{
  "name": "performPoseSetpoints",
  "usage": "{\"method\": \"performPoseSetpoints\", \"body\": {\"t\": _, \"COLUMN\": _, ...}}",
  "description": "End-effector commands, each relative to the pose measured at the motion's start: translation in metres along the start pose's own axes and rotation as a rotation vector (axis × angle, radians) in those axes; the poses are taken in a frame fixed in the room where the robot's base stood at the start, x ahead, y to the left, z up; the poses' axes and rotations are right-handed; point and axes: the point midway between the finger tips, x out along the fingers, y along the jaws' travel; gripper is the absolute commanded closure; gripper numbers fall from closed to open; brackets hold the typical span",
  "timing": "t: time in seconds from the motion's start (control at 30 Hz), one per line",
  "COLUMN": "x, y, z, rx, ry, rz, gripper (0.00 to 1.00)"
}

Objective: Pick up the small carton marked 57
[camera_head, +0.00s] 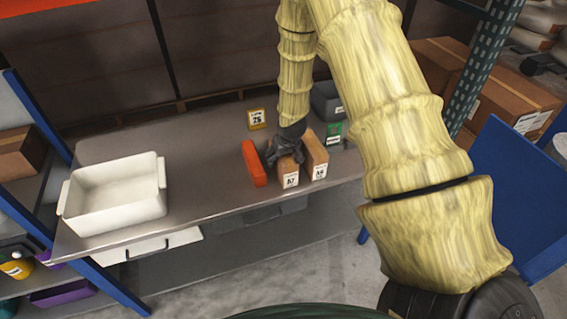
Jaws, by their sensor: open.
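The small carton marked 57 (290,178) is a tan box standing on the metal bench, with a white label on its front. My gripper (283,160) is open and directly above and at the top of this carton, and it hides part of the carton's upper end. I cannot tell whether the fingers touch it. A second tan carton with a white label (317,160) stands close on the right of it. An orange-red box (254,163) stands just to the left.
A white tub (112,222) stands at the bench's left end. A yellow card marked 26 (257,118), a green tag (334,131) and a grey bin (325,98) are towards the back. The metal bench (205,190) is bare between the tub and the orange-red box.

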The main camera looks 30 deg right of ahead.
Motion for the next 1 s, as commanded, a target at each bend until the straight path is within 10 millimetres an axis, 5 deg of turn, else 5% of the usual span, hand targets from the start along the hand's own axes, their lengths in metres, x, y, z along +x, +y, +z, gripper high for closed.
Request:
{"method": "performPoseSetpoints", "body": {"t": 0.13, "x": 0.000, "y": 0.000, "z": 0.000, "rx": 0.000, "ry": 0.000, "rz": 0.000, "gripper": 0.25}}
{"method": "performPoseSetpoints", "body": {"t": 0.43, "x": 0.000, "y": 0.000, "z": 0.000, "rx": 0.000, "ry": 0.000, "rz": 0.000, "gripper": 0.80}}
{"method": "performPoseSetpoints", "body": {"t": 1.0, "x": -0.014, "y": 0.000, "z": -0.007, "rx": -0.001, "ry": 0.003, "rz": -0.001, "gripper": 0.80}}
